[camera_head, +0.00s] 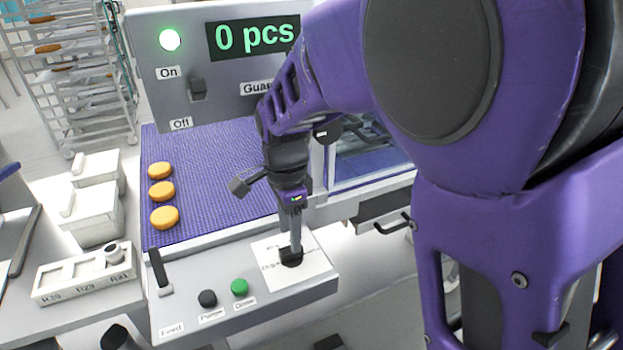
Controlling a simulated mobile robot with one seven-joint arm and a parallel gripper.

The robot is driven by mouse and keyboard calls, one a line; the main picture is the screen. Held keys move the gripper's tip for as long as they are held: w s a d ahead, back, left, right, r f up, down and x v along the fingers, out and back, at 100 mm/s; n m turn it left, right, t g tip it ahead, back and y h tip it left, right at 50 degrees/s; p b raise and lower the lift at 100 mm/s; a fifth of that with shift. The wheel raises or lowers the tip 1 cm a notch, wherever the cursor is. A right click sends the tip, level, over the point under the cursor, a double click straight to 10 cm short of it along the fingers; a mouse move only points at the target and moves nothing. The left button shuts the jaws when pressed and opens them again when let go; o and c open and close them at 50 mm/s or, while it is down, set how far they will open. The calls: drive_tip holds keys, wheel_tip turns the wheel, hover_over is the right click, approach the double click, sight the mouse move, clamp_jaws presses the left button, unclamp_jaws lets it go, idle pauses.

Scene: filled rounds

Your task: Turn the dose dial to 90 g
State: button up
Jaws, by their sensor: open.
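The dose dial (291,260) is a small black knob on a white scale plate (312,271) at the right end of the front control panel. My gripper (292,248) points down with its fingertips right at the dial, around or just above it; I cannot tell whether they touch it. The jaws are open, though they look narrow from this side. The marks left showing are too small to read, so the dial's setting cannot be told.
The panel also has a feed lever (159,272), a black button (208,298) and a green button (240,287). Behind lies a purple belt (215,165) with three orange rounds. The display (255,36) reads 0 pcs. White containers (93,215) and a labelled tray (85,277) stand left.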

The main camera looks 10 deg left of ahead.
sight(291, 254)
drive_tip(key=shift+f, duration=2.1)
clamp_jaws()
